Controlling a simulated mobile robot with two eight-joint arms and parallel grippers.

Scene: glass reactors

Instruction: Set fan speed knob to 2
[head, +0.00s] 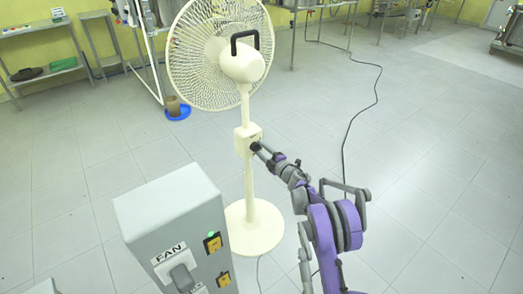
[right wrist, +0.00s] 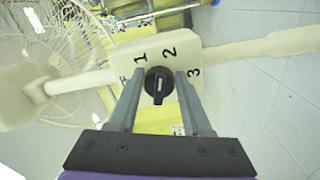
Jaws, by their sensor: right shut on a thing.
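A cream pedestal fan (head: 243,95) stands on the floor with its control box (head: 243,133) halfway up the pole. The black round fan speed knob (right wrist: 158,86) sits on the box's face, which carries the numbers 1, 2 and 3 in the right wrist view. A short white mark on the knob runs roughly up and down in that view; which number it points to is hard to tell. My right gripper (head: 257,147) is at the knob, with one finger on either side of it, shut on it. It also shows in the right wrist view (right wrist: 159,92). My left gripper is not in view.
A grey box (head: 160,205) labelled FAN, with a grey plug (head: 181,277), a green light and yellow-black switches, stands at the front left. A blue dish (head: 178,113) and a black cable (head: 377,90) lie on the floor. The tiled floor at right is mostly clear.

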